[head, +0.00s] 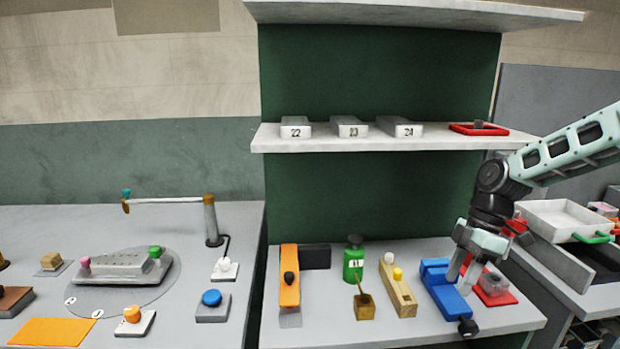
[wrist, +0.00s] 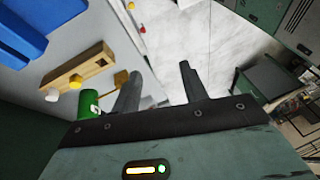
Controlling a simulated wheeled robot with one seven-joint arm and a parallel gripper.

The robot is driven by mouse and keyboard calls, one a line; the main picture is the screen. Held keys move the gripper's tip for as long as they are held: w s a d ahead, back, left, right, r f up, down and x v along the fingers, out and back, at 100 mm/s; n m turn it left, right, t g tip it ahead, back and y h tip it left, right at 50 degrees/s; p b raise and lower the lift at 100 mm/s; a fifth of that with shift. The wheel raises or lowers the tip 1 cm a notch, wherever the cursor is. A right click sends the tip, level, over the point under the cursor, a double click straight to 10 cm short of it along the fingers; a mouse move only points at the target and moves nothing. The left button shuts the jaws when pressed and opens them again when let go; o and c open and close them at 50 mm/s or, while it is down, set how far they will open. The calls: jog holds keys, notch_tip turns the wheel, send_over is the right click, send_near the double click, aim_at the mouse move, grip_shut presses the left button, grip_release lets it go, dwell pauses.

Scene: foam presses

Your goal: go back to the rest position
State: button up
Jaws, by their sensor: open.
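My gripper (head: 462,272) hangs from my arm at the right of the head view, over the right part of the table, near the blue vise-like block (head: 437,274). In the wrist view my gripper (wrist: 160,82) shows two separate fingers with nothing between them. The floor shows beyond the fingers there. I cannot tell from the head view whether a fingertip touches the blue block.
The table holds an orange block (head: 289,272), a green bottle (head: 353,264), a wooden block (head: 398,290) and a red tray (head: 508,298). A shelf (head: 330,143) with numbered white blocks is above. A white tray (head: 545,232) stands right.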

jog(key=s+a+r+m+h, duration=0.2)
jog(key=s+a+m, duration=0.1)
jog(key=s+a, duration=0.6)
jog(key=s+a+r+m+h, duration=0.2)
jog(key=s+a+r, duration=0.1)
jog(key=s+a, duration=0.55)
jog(key=s+m+t, duration=0.2)
jog(key=s+m, duration=0.2)
jog(key=s, duration=0.6)
jog(key=shift+s+a+r+y, duration=0.25)
jog(key=shift+a+r+y, duration=0.05)
jog(key=shift+a+r, duration=0.15)
